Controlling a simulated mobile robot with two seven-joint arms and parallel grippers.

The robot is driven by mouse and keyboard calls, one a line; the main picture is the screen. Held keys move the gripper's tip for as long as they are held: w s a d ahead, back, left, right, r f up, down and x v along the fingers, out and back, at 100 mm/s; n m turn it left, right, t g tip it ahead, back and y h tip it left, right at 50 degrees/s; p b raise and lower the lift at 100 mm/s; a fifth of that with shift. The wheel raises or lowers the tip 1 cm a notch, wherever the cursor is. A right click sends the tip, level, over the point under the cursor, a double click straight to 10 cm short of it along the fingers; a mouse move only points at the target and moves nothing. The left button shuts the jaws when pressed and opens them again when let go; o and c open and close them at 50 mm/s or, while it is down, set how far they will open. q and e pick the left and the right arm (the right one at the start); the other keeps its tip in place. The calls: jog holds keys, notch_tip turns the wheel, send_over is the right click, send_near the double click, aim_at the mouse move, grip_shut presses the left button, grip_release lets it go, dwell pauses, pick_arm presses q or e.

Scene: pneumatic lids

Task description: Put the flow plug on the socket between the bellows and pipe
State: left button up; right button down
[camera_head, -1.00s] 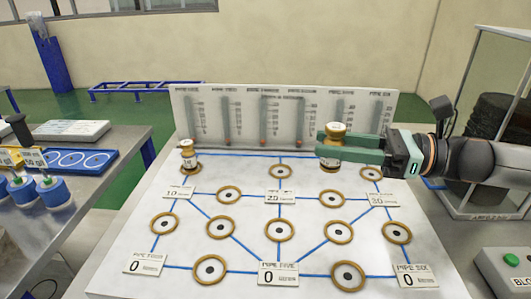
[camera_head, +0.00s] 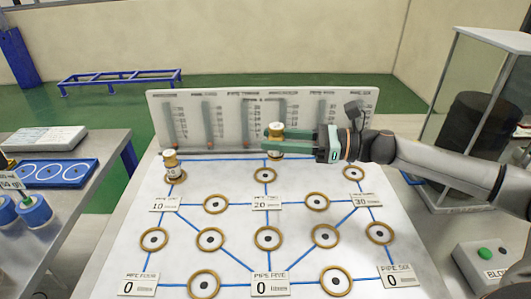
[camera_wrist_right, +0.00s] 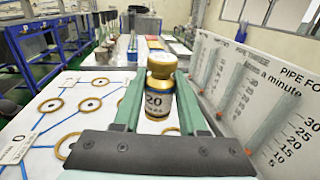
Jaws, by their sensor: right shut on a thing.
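My right gripper (camera_head: 270,141) is shut on a brass and white flow plug (camera_head: 276,132), held upright near the back middle of the sloped white board (camera_head: 120,262). In the right wrist view the plug (camera_wrist_right: 160,85) reads 20 and sits between the green fingers (camera_wrist_right: 160,105). In the head view it appears just above and behind the back middle ring socket (camera_head: 265,175); its exact height is unclear. A second flow plug (camera_head: 171,164) stands at the back left socket. A dark ribbed stack, possibly the bellows (camera_head: 478,125), is inside a clear case at right. My left gripper is out of view.
Several empty ring sockets, joined by blue lines, cover the board with pipe number plates (camera_head: 267,204). A gauge panel (camera_head: 300,125) stands along its back edge. A side table with a blue tray (camera_head: 45,173) is at left; a green-button box (camera_head: 485,253) is at right.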

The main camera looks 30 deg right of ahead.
jog(key=w+f, duration=0.3)
jog(key=f, duration=0.1)
jog(key=shift+w+f, duration=0.15)
jog(key=shift+w, duration=0.25)
jog(key=shift+w+f, duration=0.35)
jog(key=shift+f, duration=0.1)
jog(key=f, duration=0.3)
jog(key=shift+w+f, duration=0.2)
jog(key=shift+f, duration=0.1)
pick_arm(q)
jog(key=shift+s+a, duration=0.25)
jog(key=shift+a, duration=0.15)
pick_arm(e)
jog(key=shift+f, duration=0.25)
jog(key=c, duration=0.5)
grip_release()
jog(key=shift+r, duration=0.1)
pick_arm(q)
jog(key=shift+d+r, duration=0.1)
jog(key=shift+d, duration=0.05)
pick_arm(e)
jog(key=shift+o, duration=0.2)
